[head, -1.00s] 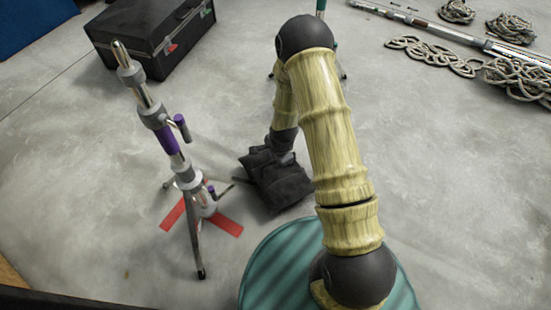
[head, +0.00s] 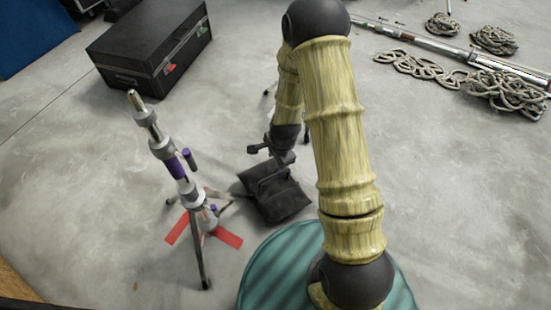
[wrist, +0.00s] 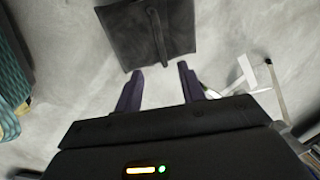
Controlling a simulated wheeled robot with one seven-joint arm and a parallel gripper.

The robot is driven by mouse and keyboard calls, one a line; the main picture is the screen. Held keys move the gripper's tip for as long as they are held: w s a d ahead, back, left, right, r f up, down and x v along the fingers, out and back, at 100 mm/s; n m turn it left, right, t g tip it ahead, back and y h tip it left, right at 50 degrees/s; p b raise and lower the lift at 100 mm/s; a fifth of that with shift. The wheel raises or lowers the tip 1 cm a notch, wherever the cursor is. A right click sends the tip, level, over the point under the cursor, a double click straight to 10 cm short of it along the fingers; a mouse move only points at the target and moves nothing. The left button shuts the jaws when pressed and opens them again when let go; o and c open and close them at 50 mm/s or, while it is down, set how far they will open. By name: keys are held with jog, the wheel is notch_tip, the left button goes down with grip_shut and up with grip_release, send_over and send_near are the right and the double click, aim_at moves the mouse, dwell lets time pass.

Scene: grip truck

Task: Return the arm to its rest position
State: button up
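My arm is bent over the floor, and my gripper (head: 271,154) hangs above a black sandbag (head: 277,197). In the wrist view my gripper (wrist: 160,72) has its two dark fingers well apart with nothing between them. The sandbag (wrist: 148,36) lies on the concrete beyond the fingertips, apart from them, with its strap on top. It lies beside the silver stand (head: 172,162) with purple parts. I cannot tell whether the bag rests on a leg of the stand.
The stand is upright over red tape (head: 228,238) on the floor. A black case (head: 135,48) is at the back left. Coiled ropes (head: 505,93) and a long metal pole (head: 455,50) lie at the right.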

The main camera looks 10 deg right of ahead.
dwell(0.5)
jog(key=s+d+r+n+p, duration=0.2)
jog(key=s+r+n+p, duration=0.25)
jog(key=r, duration=0.75)
jog(key=s+d+r+n+p, duration=0.2)
jog(key=s+r+n+p, duration=0.25)
jog(key=r, duration=0.65)
jog(key=s+d+r+n+p, duration=0.25)
jog(key=r+n+p, duration=0.2)
jog(key=r, duration=0.75)
notch_tip(320, 180, up, 38)
jog(key=p, duration=3.6)
jog(key=shift+s+a+f+t+h+p, duration=0.2)
jog(key=shift+s+a+t+h+p, duration=0.1)
jog(key=shift+s+a+h+p, duration=0.15)
jog(key=shift+w, duration=0.15)
